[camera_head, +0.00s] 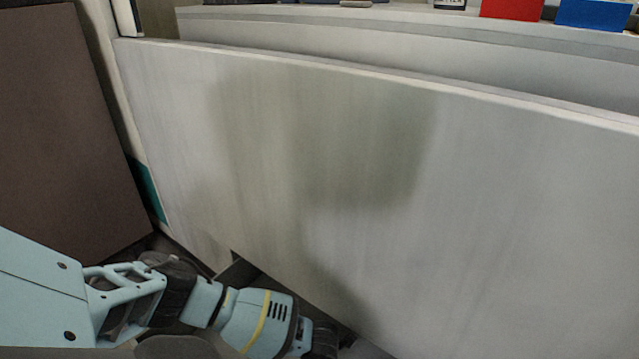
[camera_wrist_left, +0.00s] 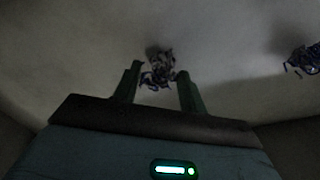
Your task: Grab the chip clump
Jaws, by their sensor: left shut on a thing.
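A dark, tangled chip clump (camera_wrist_left: 157,76) with purplish curls sits between the fingertips of my left gripper (camera_wrist_left: 159,70) in the left wrist view. The gripper is shut on the clump. A pale grey surface lies behind it, and I cannot tell whether the clump touches it. In the head view my left arm comes in at the bottom left, and its gripper does not show there. The clump is not visible in the head view. My right gripper is in neither view.
A second dark chip clump (camera_wrist_left: 303,60) lies at the right edge of the left wrist view. A large pale panel (camera_head: 520,220) fills much of the head view. Above it a surface carries a red block (camera_head: 511,9) and a blue block (camera_head: 594,14). A brown panel (camera_head: 60,130) stands left.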

